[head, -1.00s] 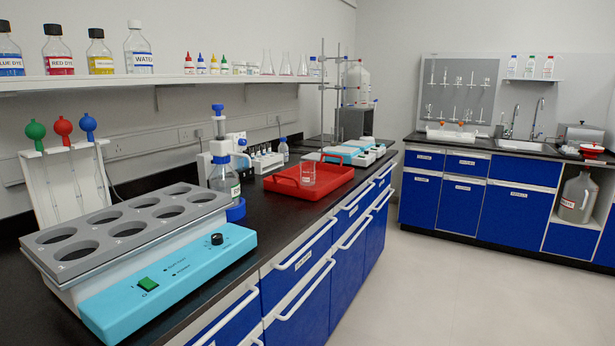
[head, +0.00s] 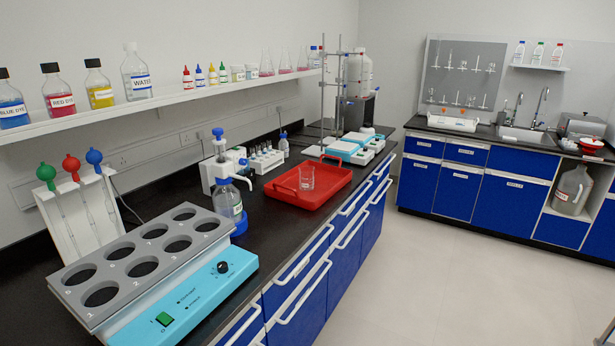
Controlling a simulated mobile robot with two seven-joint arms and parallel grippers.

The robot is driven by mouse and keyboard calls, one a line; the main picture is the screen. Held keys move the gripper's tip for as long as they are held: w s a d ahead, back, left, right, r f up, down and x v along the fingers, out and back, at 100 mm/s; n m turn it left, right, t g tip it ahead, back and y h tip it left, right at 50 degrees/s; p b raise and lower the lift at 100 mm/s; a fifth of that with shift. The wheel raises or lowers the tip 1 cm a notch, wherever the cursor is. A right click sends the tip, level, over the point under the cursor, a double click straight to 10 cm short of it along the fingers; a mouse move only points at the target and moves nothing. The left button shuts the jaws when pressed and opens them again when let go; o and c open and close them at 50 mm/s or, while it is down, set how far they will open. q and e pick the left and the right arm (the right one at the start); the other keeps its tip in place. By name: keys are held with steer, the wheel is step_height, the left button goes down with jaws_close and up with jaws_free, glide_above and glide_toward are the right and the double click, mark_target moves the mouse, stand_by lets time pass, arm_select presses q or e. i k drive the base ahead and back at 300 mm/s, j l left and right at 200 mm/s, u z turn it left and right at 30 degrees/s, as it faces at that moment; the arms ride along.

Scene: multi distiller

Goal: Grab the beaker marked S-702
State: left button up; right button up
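A clear glass beaker (head: 306,178) stands upright in the red tray (head: 337,189) on the black bench. A label or marking on it is too small to read, so I cannot tell if it is S-702. No other beaker is clearly seen on the bench. Neither of my grippers shows in the head view.
A grey-topped water bath (head: 150,255) with several holes fills the near bench. A dispenser bottle (head: 228,200) stands between it and the tray. Dye bottles (head: 57,90) sit on the wall shelf. Blue drawers (head: 297,270) with white handles front the bench. The floor (head: 440,270) at right is clear.

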mark_target(306, 173)
steer(key=i+l+u, duration=0.15)
steer(key=i+l, duration=0.85)
steer(key=i, duration=0.15)
